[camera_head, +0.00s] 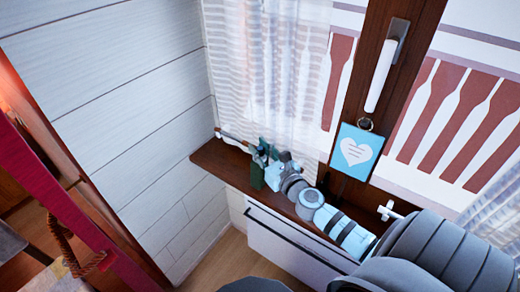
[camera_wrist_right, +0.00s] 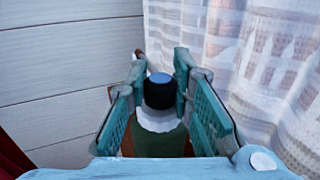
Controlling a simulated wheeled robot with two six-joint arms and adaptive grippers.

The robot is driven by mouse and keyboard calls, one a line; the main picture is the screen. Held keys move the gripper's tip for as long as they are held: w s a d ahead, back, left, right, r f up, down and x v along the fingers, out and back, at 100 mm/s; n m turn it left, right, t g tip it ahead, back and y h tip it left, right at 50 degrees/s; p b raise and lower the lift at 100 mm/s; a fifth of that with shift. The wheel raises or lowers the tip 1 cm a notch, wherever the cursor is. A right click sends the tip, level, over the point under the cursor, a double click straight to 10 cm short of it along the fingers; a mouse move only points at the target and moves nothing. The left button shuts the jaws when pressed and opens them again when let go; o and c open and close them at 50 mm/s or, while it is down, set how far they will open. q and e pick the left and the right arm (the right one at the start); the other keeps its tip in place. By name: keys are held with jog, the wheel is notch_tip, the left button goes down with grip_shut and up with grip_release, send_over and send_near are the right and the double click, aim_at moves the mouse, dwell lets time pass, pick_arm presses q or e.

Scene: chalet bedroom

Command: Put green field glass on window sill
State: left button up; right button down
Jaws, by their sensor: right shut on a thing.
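The green field glass (camera_head: 257,174) is at the left part of the brown wooden window sill (camera_head: 222,160), partly hidden by my right gripper (camera_head: 268,158). In the right wrist view its green body (camera_wrist_right: 158,143) shows below a white ring and a dark round top. My right gripper also shows there (camera_wrist_right: 160,80), with its teal fingers on both sides of the dark top, shut on the field glass. The field glass looks upright, at or just above the sill; I cannot tell if it touches. My left gripper is not in view.
A sheer white curtain (camera_head: 275,60) hangs behind the sill. A thin, stick-like thing (camera_head: 232,141) lies at the sill's left end. A blue heart card (camera_head: 355,152) hangs from the window handle (camera_head: 380,75). A white radiator (camera_head: 285,248) is below. A plank wall (camera_head: 120,100) is left.

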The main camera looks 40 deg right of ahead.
jog(key=shift+f+b, duration=0.3)
jog(key=shift+f, duration=0.1)
jog(key=c, duration=1.3)
grip_release()
jog(key=shift+r, duration=0.1)
jog(key=shift+c, duration=0.2)
jog(key=s+a, duration=0.1)
jog(key=s, duration=1.1)
jog(key=shift+a, duration=0.15)
